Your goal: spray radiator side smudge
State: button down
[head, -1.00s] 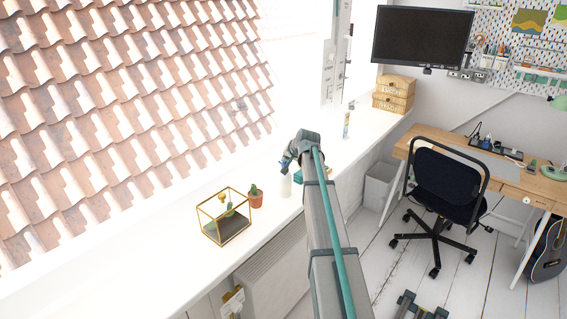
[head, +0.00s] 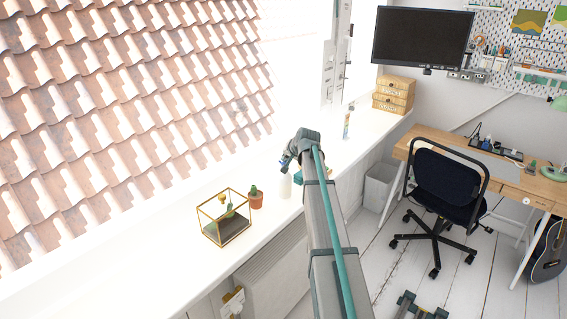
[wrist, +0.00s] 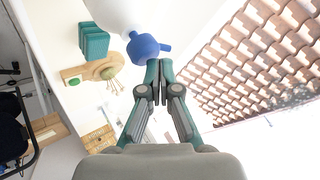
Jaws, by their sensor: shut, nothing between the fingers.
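The spray bottle has a white body and a blue head (wrist: 145,47). It stands on the white window sill in the head view, its white body (head: 285,187) left of my arm. My gripper (wrist: 159,84) is shut and empty, its fingertips close to the blue spray head in the wrist view. I cannot tell whether they touch it. In the head view my gripper is small and partly hidden by my arm. The white radiator (head: 268,280) is below the sill, partly hidden by my arm. I cannot make out a smudge on it.
A brass-framed glass terrarium (head: 226,228) and a potted cactus (head: 256,197) stand left of the bottle. A teal block (wrist: 95,41) and a wooden piece (wrist: 76,75) lie nearby on the sill. Wooden drawer boxes (head: 393,94) stand farther along. An office chair (head: 446,185) is right.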

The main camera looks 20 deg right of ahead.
jog(key=shift+r+p, duration=1.25)
jog(key=shift+r, duration=1.7)
